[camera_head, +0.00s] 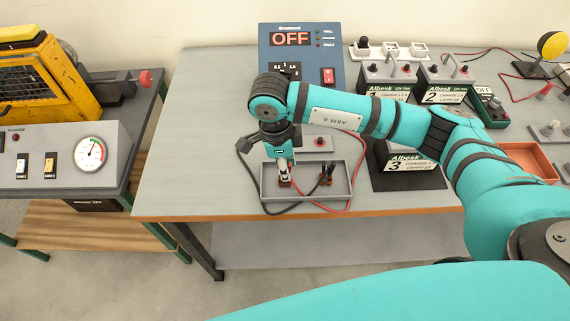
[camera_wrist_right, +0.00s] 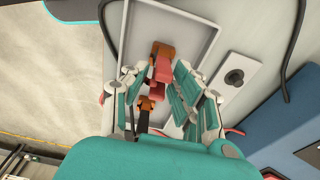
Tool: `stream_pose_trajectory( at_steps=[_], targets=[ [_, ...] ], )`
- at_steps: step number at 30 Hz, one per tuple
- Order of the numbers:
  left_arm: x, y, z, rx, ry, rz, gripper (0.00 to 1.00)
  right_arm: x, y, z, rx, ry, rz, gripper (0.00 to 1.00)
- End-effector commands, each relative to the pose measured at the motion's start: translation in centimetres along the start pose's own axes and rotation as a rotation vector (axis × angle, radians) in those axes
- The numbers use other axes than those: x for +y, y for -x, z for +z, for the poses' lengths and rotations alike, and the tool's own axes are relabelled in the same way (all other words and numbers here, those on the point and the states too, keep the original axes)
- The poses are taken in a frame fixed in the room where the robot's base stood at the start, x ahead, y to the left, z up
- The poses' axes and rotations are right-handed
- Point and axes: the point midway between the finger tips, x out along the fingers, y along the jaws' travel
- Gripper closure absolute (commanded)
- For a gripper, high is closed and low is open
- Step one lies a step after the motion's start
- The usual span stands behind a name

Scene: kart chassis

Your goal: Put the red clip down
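The red clip (camera_wrist_right: 162,70), with copper-coloured jaws, is between the spread fingers of my right gripper (camera_wrist_right: 160,92) in the right wrist view. Grey tray floor shows between the clip and the right finger, so the gripper looks open around it. In the head view my right gripper (camera_head: 284,166) points down over the left half of the grey tray (camera_head: 347,194), and the red clip (camera_head: 285,181) is just below the fingertips. A black clip (camera_head: 327,175) stands in the tray to its right; in the wrist view it (camera_wrist_right: 144,118) is partly hidden. My left gripper is out of view.
A blue panel reading OFF (camera_head: 290,39) is further back. Labelled battery boxes (camera_head: 405,165) stand to the right. Red and black cables run around the tray. The table's left part is clear.

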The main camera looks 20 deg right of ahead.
Motion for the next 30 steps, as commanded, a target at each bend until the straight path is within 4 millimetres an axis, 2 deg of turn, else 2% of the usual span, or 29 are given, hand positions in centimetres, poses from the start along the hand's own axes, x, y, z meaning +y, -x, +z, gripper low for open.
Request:
stream_pose_trajectory(
  at_steps=[2,9,13,14,17,24,30],
  targets=[
    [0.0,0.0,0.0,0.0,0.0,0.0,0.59,0.0,0.0,0.0,0.0,-0.001,0.0,0.61],
    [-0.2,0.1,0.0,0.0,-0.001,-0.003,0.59,0.0,0.1,0.0,0.0,-0.001,0.0,0.61],
    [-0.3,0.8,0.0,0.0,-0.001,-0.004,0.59,0.0,0.7,-0.1,0.0,-0.001,0.0,0.61],
    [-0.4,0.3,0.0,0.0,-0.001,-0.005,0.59,-0.1,0.8,0.0,-0.002,-0.001,-0.002,0.61],
    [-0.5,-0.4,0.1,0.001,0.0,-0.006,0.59,-0.1,2.3,0.0,-0.003,-0.001,-0.005,0.61],
    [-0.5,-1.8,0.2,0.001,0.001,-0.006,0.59,-0.1,7.6,0.1,-0.003,0.001,-0.005,0.61],
    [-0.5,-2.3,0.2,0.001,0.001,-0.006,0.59,-0.1,11.1,0.0,-0.001,-0.001,-0.004,0.61]
  ],
)
